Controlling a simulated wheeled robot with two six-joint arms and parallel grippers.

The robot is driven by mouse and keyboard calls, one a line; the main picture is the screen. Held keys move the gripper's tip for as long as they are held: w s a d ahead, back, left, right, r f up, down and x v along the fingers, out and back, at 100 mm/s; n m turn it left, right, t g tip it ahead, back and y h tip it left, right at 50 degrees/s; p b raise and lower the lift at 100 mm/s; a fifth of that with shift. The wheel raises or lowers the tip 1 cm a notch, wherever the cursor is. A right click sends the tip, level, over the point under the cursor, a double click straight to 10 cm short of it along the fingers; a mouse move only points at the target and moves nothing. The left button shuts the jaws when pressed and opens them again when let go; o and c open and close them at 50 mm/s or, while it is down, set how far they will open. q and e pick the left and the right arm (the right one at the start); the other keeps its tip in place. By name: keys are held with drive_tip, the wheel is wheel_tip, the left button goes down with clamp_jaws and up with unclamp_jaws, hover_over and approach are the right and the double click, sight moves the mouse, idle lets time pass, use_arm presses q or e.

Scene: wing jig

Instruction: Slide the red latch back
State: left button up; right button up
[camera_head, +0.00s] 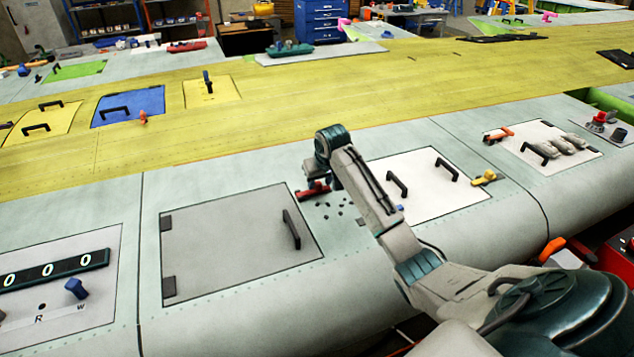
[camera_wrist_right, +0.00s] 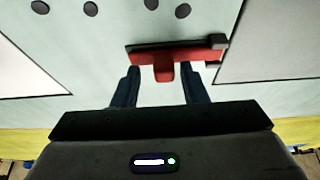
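The red latch (camera_head: 316,191) sits on the pale wing skin between the grey panel and the white panel. In the right wrist view the red latch (camera_wrist_right: 195,57) is a red bar with a dark strip along its top and a short red tab sticking out towards me. My right gripper (camera_wrist_right: 160,76) is open, with one dark finger on each side of the tab and visible gaps to it. In the head view my wrist partly covers the latch and the fingertips are hard to make out. My left gripper is not in view.
The grey panel (camera_head: 230,240) with a black handle (camera_head: 291,230) lies left of the latch. The white panel (camera_head: 440,198) with two black handles and a yellow latch (camera_head: 484,178) lies right. Small dark dots mark the skin near the latch. The yellow wing strip (camera_head: 400,90) behind is mostly clear.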

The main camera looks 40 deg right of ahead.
drive_tip(key=shift+d+f, duration=0.1)
drive_tip(key=shift+d, duration=0.05)
drive_tip(key=shift+s+r+b, duration=0.15)
drive_tip(key=shift+r+b, duration=0.15)
drive_tip(key=shift+r, duration=0.1)
drive_tip(key=b+v, duration=0.3)
drive_tip(key=v, duration=0.7)
drive_tip(key=shift+b, duration=0.3)
